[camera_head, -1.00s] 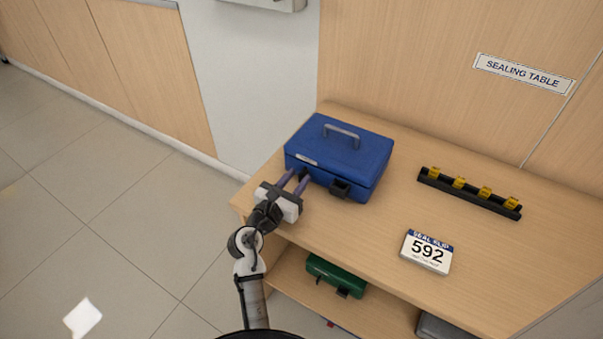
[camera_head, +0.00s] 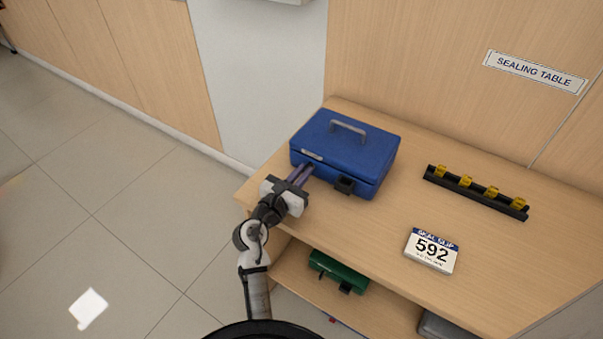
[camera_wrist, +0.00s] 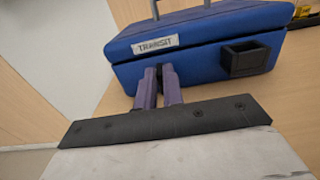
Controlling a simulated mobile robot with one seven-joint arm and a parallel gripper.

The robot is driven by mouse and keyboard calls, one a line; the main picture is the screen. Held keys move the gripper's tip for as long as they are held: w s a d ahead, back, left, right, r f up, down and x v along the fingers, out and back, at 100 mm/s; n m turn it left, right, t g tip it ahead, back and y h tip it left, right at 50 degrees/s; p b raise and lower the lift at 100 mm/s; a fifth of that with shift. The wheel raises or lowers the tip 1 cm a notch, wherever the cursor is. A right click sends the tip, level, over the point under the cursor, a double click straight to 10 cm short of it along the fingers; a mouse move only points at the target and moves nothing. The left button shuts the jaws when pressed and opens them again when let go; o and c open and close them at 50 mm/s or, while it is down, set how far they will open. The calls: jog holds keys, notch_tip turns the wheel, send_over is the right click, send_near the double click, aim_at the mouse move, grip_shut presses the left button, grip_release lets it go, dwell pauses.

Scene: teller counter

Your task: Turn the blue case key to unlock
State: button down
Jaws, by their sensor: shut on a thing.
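The blue case (camera_head: 352,150) sits closed on the wooden table, its handle up on the lid. In the wrist view the blue case (camera_wrist: 205,50) shows a label reading TRANSIT and a black square holder (camera_wrist: 245,57) on its front, right of my gripper. My gripper (camera_wrist: 160,75) has its two purple fingers close together at the case's front face, below the label. In the head view my gripper (camera_head: 302,172) meets the front left of the case. It is shut on a small dark thing between the fingertips, likely the key, mostly hidden by the fingers.
On the table (camera_head: 330,226), a black rack with several yellow pieces (camera_head: 476,192) stands at the right, and a SEAL SLIP 592 block (camera_head: 432,251) lies in front of it. A green case (camera_head: 338,271) is on the lower shelf. A wall rises behind.

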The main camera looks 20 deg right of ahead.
jog(key=shift+m, duration=0.3)
jog(key=shift+s+d+m+b, duration=0.15)
jog(key=shift+m+b, duration=0.15)
jog(key=shift+m, duration=1)
jog(key=shift+s+d+m+b, duration=0.1)
jog(key=shift+m+b, duration=0.15)
jog(key=shift+m, duration=1.05)
jog(key=c, duration=1.5)
grip_release()
jog(key=shift+f, duration=0.1)
